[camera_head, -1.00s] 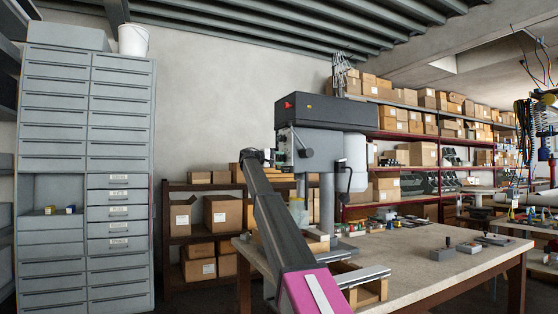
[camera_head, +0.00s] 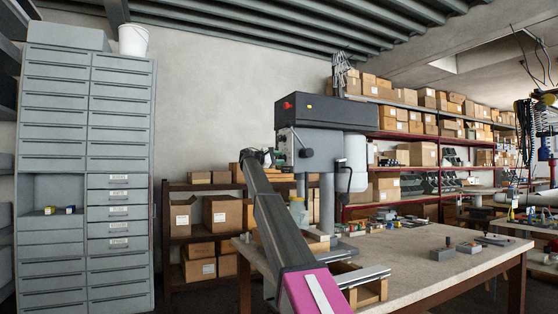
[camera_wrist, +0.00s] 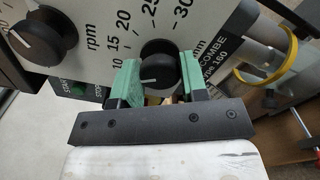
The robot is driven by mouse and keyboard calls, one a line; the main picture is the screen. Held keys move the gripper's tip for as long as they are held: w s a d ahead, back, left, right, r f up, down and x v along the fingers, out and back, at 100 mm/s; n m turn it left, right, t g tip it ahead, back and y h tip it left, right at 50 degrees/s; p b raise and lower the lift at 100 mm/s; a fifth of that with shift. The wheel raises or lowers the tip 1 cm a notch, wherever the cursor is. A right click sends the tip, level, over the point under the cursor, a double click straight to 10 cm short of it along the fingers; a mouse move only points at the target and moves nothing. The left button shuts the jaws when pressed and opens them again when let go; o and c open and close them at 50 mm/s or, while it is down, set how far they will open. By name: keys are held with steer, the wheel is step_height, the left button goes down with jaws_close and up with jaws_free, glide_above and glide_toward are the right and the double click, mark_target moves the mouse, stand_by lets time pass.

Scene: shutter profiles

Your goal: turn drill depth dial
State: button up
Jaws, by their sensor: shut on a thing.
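The drill depth dial (camera_wrist: 158,66) is a round black knob with a white pointer line, on a pale panel marked 10 to 30 and mm. In the wrist view its pointer line lies to the lower left. My gripper (camera_wrist: 160,88) has green fingers, one on each side of the knob, and is shut on it. In the head view the drill press (camera_head: 325,110) stands on the bench, and my gripper (camera_head: 278,157) is at the left side of its head. The dial is too small and covered to make out there.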

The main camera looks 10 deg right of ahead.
stand_by(0.3)
steer(key=o, duration=0.9)
steer(key=shift+a, duration=0.1)
steer(key=v, duration=1)
steer(key=shift+s+a, duration=0.15)
steer(key=shift+a, duration=0.2)
steer(key=shift+a, duration=0.1)
